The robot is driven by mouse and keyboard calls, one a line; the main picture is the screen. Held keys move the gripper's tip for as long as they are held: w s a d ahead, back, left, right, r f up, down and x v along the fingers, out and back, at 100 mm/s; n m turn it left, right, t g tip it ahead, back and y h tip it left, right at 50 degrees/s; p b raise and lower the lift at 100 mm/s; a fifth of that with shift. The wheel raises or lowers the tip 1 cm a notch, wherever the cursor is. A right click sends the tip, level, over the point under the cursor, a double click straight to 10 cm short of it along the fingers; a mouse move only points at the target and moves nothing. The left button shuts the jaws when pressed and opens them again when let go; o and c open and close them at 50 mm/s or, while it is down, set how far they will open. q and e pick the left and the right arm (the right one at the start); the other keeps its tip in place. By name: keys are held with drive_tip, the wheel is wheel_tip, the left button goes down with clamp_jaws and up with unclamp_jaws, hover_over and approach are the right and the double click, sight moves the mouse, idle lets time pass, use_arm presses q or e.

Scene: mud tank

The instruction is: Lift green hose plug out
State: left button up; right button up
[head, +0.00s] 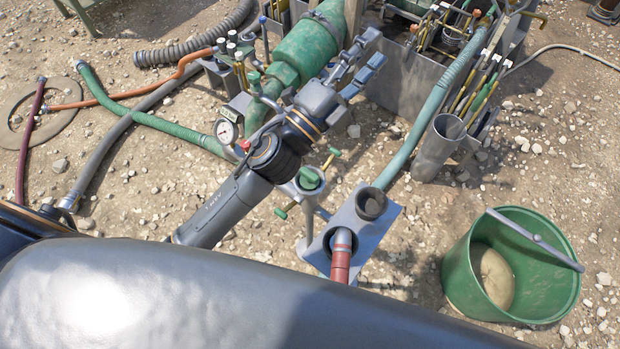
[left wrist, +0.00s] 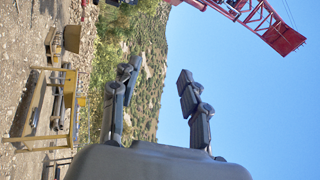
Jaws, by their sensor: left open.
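A round green plug-like piece (head: 310,177) sits in a grey metal socket on a stand, partly beside my left forearm. Green-ended handles stick out around it. I cannot tell for sure that it is the hose plug. A green hose (head: 155,122) lies on the ground to the left. My left gripper (head: 368,52) is open and empty, up and right of the green piece and in front of the large green pump body. In the left wrist view the two fingers (left wrist: 160,100) are apart with only hills and sky between them. My right gripper does not show.
A grey bracket (head: 386,237) holds a red-banded plug (head: 341,258) and a dark cup (head: 371,204). A teal hose (head: 425,120) runs behind it. A green bucket (head: 458,268) stands at right. Metal racks with tools (head: 410,85) stand beyond. Gravel ground is open at far right.

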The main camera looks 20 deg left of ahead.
use_arm(q)
drive_tip(key=s+d+m+g+h, duration=0.55)
drive_tip(key=m+g, duration=0.25)
drive_tip(key=m, duration=0.3)
drive_tip(key=s+d+m+g+h, duration=0.4)
drive_tip(key=d+m+g, duration=0.35)
drive_tip(key=m, duration=0.45)
drive_tip(key=m+g+y, duration=0.4)
drive_tip(key=m+y, duration=0.8)
drive_tip(key=y, duration=0.9)
hover_over(310, 173)
drive_tip(key=shift+h, duration=0.25)
drive_tip(key=f, duration=2.6)
drive_tip(key=shift+w+d, duration=0.15)
drive_tip(key=shift+d, duration=0.2)
drive_tip(key=shift+a+f, duration=0.2)
drive_tip(key=shift+f, duration=1.35)
drive_tip(key=shift+a+f, duration=0.2)
drive_tip(key=shift+f, duration=1.35)
